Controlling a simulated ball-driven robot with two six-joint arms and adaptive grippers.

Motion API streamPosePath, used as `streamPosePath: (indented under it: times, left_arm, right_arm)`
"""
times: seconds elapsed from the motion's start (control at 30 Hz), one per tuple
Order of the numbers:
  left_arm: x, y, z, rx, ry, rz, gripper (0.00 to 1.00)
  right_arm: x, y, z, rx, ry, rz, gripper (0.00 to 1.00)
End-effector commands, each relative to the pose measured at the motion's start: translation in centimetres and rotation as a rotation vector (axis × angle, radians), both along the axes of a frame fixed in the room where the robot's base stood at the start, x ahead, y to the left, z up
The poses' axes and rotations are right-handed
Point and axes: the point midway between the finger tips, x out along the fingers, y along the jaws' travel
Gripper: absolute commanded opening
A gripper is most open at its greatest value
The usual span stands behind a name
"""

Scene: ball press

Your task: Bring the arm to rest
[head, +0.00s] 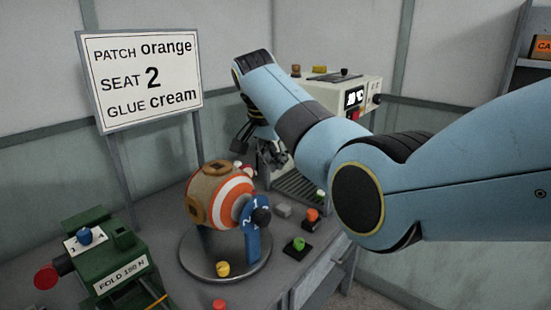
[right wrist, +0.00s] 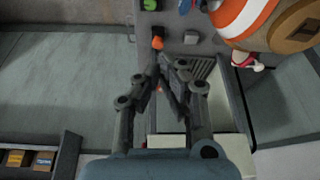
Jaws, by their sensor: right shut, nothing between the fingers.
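My right arm comes in from the right in the head view, light blue with dark joints. My right gripper (head: 272,152) hangs over the table, in front of the cream machine, its fingers partly hidden by the arm. In the right wrist view the right gripper (right wrist: 168,75) shows its fingers together with nothing between them. An orange-tipped piece (right wrist: 157,43) lies beyond the fingertips, apart from them as far as I can tell. My left gripper does not show in either view.
A striped ball (head: 222,195) sits on a round stand (head: 190,262). A green press (head: 105,262) is at the left. A cream machine (head: 330,92) stands behind the arm. A sign (head: 145,75) reads patch orange, seat 2, glue cream. Small coloured pieces, one green (head: 298,244), lie on the table.

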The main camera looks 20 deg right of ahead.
Motion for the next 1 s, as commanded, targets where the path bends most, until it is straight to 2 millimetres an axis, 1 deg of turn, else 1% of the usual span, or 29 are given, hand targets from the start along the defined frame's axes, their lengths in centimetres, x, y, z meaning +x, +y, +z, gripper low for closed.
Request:
streamPosePath:
  times: [0.07, 0.13, 0.23, 0.27, 0.37, 0.47, 0.5, 0.57, 0.6, 0.67, 0.7, 0.77, 0.8, 0.87, 0.9, 0.97, 1.0]
  left_arm:
    - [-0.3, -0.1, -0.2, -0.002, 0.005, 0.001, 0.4]
    - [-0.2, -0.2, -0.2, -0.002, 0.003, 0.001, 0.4]
    - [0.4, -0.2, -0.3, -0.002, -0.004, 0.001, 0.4]
    - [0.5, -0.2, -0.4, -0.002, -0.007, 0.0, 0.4]
    - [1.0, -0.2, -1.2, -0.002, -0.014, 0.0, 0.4]
    - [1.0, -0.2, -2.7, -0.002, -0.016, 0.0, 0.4]
    - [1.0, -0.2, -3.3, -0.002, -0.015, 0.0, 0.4]
    - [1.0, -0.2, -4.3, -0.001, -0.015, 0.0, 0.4]
    - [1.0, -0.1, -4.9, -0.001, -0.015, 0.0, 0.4]
    - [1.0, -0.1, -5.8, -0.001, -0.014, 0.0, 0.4]
    - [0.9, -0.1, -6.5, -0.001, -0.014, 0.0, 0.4]
    - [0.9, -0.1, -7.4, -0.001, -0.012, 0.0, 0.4]
    - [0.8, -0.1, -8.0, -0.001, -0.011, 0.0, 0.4]
    - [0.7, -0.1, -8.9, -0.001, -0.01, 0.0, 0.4]
    - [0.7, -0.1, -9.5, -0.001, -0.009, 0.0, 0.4]
    - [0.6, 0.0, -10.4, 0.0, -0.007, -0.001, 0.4]
    - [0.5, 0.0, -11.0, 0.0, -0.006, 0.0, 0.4]
  right_arm:
    - [-0.1, 0.2, 0.5, 0.001, 0.001, 0.001, 0.0]
    - [-0.1, 0.3, 0.7, 0.0, 0.0, 0.001, 0.0]
    - [-0.4, 0.3, 0.4, 0.001, 0.006, 0.0, 0.0]
    - [-0.6, 0.3, -0.1, 0.0, 0.012, 0.001, 0.0]
    - [-2.1, 0.0, -3.8, -0.002, 0.058, -0.002, 0.0]
    - [-5.3, -0.7, -10.1, -0.01, 0.14, -0.009, 0.0]
    - [-7.0, -1.0, -13.0, -0.013, 0.182, -0.012, 0.0]
    - [-9.7, -1.5, -17.4, -0.016, 0.248, -0.014, 0.0]
    - [-11.6, -1.7, -20.3, -0.015, 0.287, -0.013, 0.0]
    - [-14.4, -2.1, -24.6, -0.013, 0.336, -0.005, 0.0]
    - [-16.3, -2.4, -27.4, -0.012, 0.37, 0.005, 0.0]
    - [-19.3, -2.8, -31.5, -0.007, 0.413, 0.027, 0.0]
    - [-21.4, -3.0, -34.2, -0.002, 0.441, 0.046, 0.0]
    - [-24.5, -3.3, -38.1, 0.006, 0.477, 0.076, 0.0]
    - [-26.8, -3.6, -40.7, 0.012, 0.501, 0.1, 0.0]
    - [-30.3, -3.9, -44.4, 0.026, 0.534, 0.138, 0.0]
    - [-32.7, -4.1, -46.8, 0.035, 0.553, 0.165, 0.0]
